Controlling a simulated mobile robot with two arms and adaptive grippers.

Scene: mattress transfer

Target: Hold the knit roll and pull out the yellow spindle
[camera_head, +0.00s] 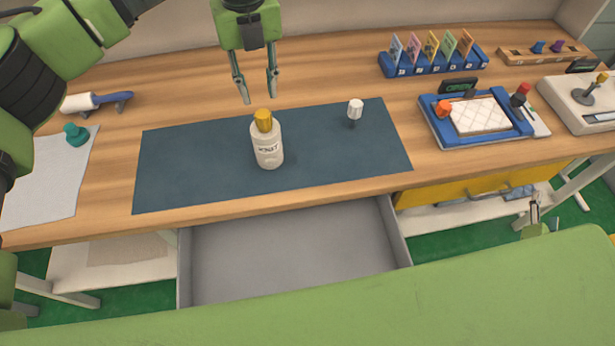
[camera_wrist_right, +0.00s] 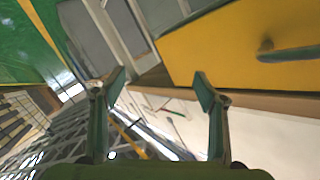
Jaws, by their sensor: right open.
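A white-capped peg (camera_head: 355,110) stands on the mat right of the roll. An open, empty grey drawer (camera_head: 290,250) juts out below the table edge. A yellow drawer (camera_head: 470,186) is at the right. A blue tray (camera_head: 440,128) and a card rack (camera_head: 432,67) stand behind it.

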